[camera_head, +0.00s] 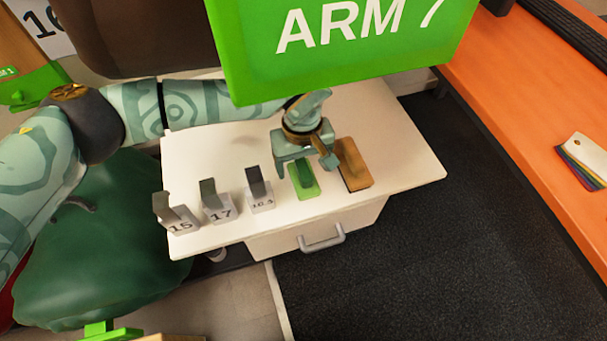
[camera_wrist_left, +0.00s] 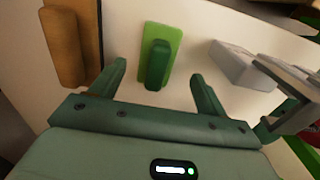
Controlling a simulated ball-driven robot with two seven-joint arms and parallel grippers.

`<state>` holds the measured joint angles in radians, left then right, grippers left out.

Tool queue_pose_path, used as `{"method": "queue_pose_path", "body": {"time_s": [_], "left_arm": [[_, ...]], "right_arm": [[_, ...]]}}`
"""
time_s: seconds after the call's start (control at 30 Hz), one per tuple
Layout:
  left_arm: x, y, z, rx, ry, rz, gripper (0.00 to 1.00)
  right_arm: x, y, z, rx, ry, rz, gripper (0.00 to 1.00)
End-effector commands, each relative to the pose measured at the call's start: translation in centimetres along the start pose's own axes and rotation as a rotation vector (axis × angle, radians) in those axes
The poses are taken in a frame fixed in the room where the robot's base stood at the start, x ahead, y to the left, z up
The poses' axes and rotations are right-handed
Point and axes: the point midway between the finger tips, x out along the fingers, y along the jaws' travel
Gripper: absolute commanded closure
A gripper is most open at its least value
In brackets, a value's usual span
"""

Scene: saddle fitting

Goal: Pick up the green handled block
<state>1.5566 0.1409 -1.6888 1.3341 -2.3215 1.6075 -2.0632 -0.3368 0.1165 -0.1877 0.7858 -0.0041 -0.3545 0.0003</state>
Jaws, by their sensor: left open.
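The green handled block (camera_head: 304,181) lies on the white table, a bright green flat base with a darker green handle on top. It also shows in the left wrist view (camera_wrist_left: 158,62), centred ahead of my left gripper. My left gripper (camera_head: 304,163) is over the block in the head view, partly covering its far end. In the left wrist view the open fingers (camera_wrist_left: 160,85) stand apart on either side of the handle's near end, with nothing between them gripped. I cannot tell the exact height of the fingers above the block. My right gripper does not show.
A brown handled block (camera_head: 354,170) lies close to the right of the green one. Grey handled blocks marked 15 (camera_head: 180,226), 17 (camera_head: 220,214) and 16.5 (camera_head: 262,202) stand to the left. The white table (camera_head: 405,150) is bare at right. A green ARM 7 sign (camera_head: 350,60) hangs in front.

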Motion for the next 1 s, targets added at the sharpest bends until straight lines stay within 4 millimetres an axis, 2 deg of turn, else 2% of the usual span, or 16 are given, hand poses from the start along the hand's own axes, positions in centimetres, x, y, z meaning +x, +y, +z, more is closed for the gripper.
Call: {"method": "queue_pose_path", "body": {"time_s": [0.03,0.1,0.2,0.3,0.53,0.7,0.73,1.0], "left_arm": [[1.5,0.1,0.0,-0.001,-0.009,-0.003,0.25],[3.0,0.3,-0.3,-0.001,-0.011,-0.003,0.25],[4.3,0.3,-0.3,0.0,-0.01,-0.003,0.25],[4.8,0.3,-0.4,0.0,-0.005,-0.001,0.25],[4.7,0.3,-0.4,0.0,-0.002,0.0,0.25],[4.7,0.3,-0.4,0.0,-0.002,0.0,0.72],[4.7,0.3,-0.4,0.0,-0.002,0.0,0.74],[4.6,0.3,-0.4,0.0,-0.002,0.0,0.74]], "right_arm": [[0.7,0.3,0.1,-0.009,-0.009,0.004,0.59],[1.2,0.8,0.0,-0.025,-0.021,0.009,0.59],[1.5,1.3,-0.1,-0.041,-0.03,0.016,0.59],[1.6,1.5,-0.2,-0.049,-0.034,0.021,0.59],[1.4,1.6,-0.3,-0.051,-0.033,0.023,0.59],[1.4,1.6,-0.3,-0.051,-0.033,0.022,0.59],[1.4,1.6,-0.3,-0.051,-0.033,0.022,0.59],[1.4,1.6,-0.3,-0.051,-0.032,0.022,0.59]]}}
